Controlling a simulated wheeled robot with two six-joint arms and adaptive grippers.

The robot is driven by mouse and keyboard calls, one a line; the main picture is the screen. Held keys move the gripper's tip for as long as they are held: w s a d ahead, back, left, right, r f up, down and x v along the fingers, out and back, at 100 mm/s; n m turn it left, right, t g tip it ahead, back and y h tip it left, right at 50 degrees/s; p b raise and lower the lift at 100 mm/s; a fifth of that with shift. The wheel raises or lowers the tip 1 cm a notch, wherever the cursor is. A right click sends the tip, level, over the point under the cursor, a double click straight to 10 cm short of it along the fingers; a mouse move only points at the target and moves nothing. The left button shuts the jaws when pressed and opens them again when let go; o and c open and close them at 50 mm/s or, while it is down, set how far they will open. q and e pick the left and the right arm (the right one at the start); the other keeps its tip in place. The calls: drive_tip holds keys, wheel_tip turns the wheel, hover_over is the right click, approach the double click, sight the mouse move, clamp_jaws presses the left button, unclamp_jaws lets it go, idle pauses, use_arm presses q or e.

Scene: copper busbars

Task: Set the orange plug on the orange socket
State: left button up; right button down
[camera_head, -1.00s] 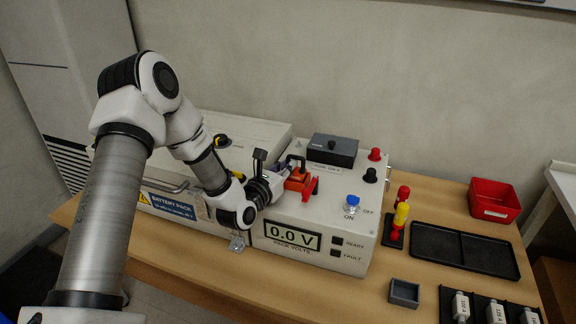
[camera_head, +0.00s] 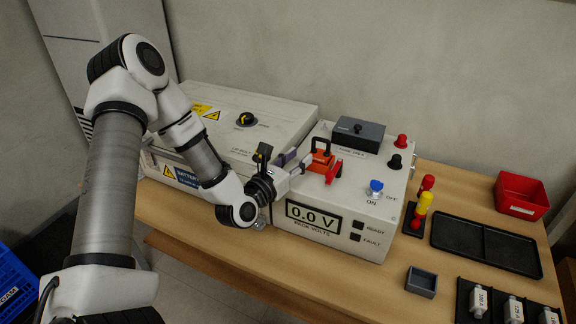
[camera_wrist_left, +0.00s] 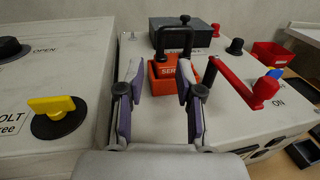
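The orange plug (camera_head: 322,158) stands upright on top of the light grey tester box, at the orange socket's place. In the left wrist view the plug (camera_wrist_left: 166,72) shows an orange body with white lettering and a black loop handle above it. The socket cannot be told apart from the plug's body; its base is partly hidden. My left gripper (camera_head: 303,161) is just to the left of the plug. My right gripper is not in view.
A red lever (camera_wrist_left: 264,90) stands close right of the plug. A dark grey box (camera_head: 357,134) lies behind it. The battery pack (camera_head: 215,125) with a yellow-marked knob is left. A blue switch (camera_head: 376,186), black tray (camera_head: 486,244) and red bin (camera_head: 521,195) are right.

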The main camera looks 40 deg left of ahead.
use_arm(q)
drive_tip(key=s, duration=0.5)
drive_tip(key=shift+d, duration=0.1)
drive_tip(key=s+d+f+m+g+h+p, duration=0.4)
drive_tip(key=s+d+f+m+g+p, duration=0.7)
drive_tip(key=d+m, duration=0.25)
drive_tip(key=s+f+m+g+y, duration=0.1)
drive_tip(key=s+f+m+g, duration=0.2)
drive_tip(key=s+m, duration=0.4)
drive_tip(key=s+f+m+g+y+p, duration=0.1)
drive_tip(key=s+f+m+g, duration=0.3)
drive_tip(key=m, duration=1.1)
drive_tip(key=s+y, duration=0.1)
drive_tip(key=s, duration=0.2)
drive_tip(key=shift+s, duration=0.2)
